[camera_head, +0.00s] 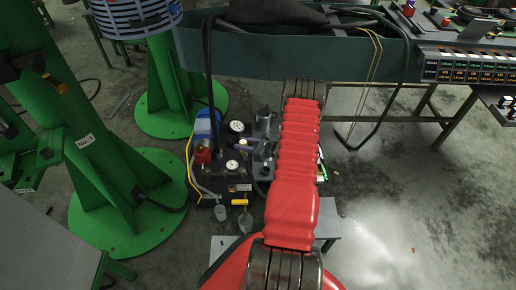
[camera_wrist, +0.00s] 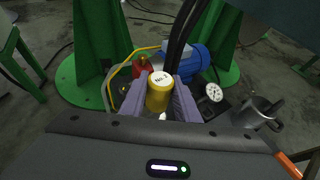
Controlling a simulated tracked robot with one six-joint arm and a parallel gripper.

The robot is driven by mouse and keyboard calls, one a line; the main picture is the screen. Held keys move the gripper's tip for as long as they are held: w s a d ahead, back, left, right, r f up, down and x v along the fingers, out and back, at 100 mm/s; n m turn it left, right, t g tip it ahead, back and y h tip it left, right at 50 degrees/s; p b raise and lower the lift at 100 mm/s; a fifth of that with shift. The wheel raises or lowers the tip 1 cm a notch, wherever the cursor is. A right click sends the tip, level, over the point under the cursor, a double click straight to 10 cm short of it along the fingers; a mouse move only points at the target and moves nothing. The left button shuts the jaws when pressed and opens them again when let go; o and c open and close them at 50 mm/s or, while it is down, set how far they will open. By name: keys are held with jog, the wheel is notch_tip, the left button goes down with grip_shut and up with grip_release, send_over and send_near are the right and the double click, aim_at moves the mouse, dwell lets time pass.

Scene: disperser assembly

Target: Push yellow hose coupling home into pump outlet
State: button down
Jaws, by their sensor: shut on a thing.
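The yellow hose coupling (camera_wrist: 159,94), with a white marked end face, is between the two purple-grey fingers of my gripper (camera_wrist: 161,86) in the wrist view. The fingers are shut on its sides. The pump unit (camera_head: 226,184) stands on the floor left of my red arm in the head view, with a blue motor (camera_head: 207,122) that also shows in the wrist view (camera_wrist: 197,62). I cannot make out the pump outlet; the coupling and fingers cover the area behind them. Whether the coupling touches the outlet cannot be told.
Black hoses (camera_wrist: 181,38) run down close behind the coupling. A yellow hose (camera_wrist: 122,72), a red fitting (camera_wrist: 140,67) and a pressure gauge (camera_wrist: 213,92) are close by. Green stands (camera_head: 116,190) rise at left. A dark green bench beam (camera_head: 240,60) crosses behind.

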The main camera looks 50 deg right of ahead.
jog(key=w+a+r+n+g+y, duration=0.1)
jog(key=w+a+r+n+y, duration=0.1)
jog(key=a+r, duration=0.6)
jog(key=w+a+r+n+g+y, duration=0.1)
jog(key=w+a+r+n+y, duration=0.2)
jog(key=a, duration=0.9)
jog(key=w+a+r+n+g+y, duration=0.1)
jog(key=a+r+n+y, duration=0.1)
jog(key=a+r, duration=0.65)
jog(key=s+a+r+n+g+y, duration=0.1)
jog(key=a, duration=0.5)
jog(key=s+a+r+n+g+y, duration=0.1)
jog(key=s+a+r, duration=0.1)
jog(key=a, duration=0.5)
jog(key=shift+s+r, duration=0.25)
jog(key=shift+s, duration=0.1)
